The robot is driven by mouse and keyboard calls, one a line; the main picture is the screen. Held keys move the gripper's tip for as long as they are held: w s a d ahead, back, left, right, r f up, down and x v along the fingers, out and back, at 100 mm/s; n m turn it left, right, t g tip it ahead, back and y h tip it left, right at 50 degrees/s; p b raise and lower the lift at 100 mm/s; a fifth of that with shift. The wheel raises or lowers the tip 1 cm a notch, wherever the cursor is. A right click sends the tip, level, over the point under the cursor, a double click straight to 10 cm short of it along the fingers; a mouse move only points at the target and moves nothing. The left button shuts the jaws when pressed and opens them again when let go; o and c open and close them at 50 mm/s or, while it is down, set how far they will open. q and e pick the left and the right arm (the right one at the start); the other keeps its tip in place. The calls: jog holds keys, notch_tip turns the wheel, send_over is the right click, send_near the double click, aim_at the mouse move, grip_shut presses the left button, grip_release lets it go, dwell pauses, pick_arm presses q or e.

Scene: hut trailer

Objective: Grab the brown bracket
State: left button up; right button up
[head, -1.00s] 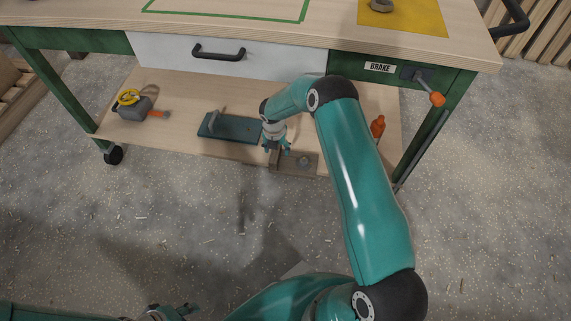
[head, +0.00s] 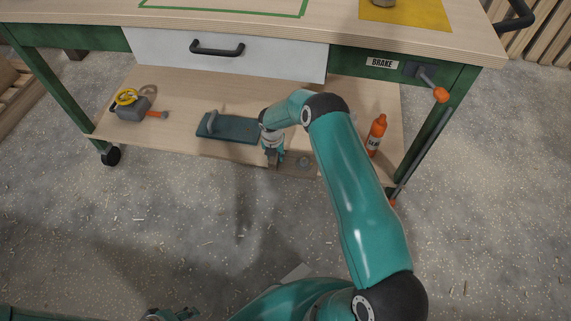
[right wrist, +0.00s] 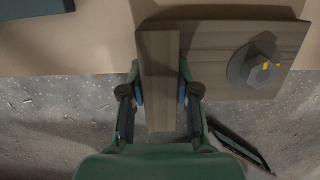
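The brown bracket (head: 299,165) lies at the front edge of the bench's lower shelf. In the right wrist view it has an upright plate (right wrist: 158,65) and a flat base plate with a grey hex piece on it. My right gripper (head: 273,155) points down over the upright plate. In the right wrist view its fingers (right wrist: 160,93) lie against both sides of the plate, with no clear gap, so it looks shut on it. Part of my left gripper (head: 172,314) shows at the bottom edge of the head view; its fingers are not clear.
On the lower shelf (head: 185,85) are a teal plate with a handle (head: 238,130), a grey tool with a yellow ring (head: 130,106) and an orange bottle (head: 377,133). A brake lever (head: 433,87) is at the right. Floor in front is clear.

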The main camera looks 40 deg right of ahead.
grip_shut()
jog(key=shift+r, duration=0.15)
